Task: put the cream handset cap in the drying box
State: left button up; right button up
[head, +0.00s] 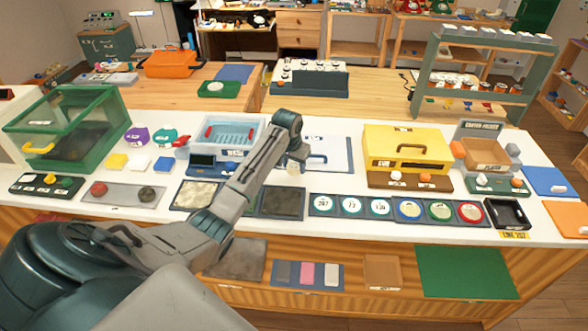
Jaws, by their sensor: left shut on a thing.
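My left arm reaches in from the lower left, and its gripper (298,157) is over the white counter, in front of a white tray (334,153). The gripper is shut on a small cream piece (293,168), which looks like the cream handset cap; the fingers hide part of it. A green-framed clear box (78,101) with a yellow handle stands at the far left. A yellow box (407,137) with a brown handle and a dark front window stands right of the gripper. I cannot read which box is the drying box. My right gripper is not in view.
Dark square pads (283,201) and a row of round dials (380,207) lie along the front. My forearm crosses the counter's middle.

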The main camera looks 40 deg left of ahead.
aim_at(293, 167)
pick_arm(q)
jog(key=shift+w, duration=0.25)
jog(key=x, duration=0.1)
jog(key=p+x, duration=0.1)
jog(key=x, duration=0.1)
jog(key=shift+s+d, duration=0.15)
jog(key=shift+s, duration=0.25)
jog(key=shift+f, duration=0.35)
jog(key=shift+f, duration=0.15)
jog(key=o, duration=1)
jog(key=shift+c, duration=0.2)
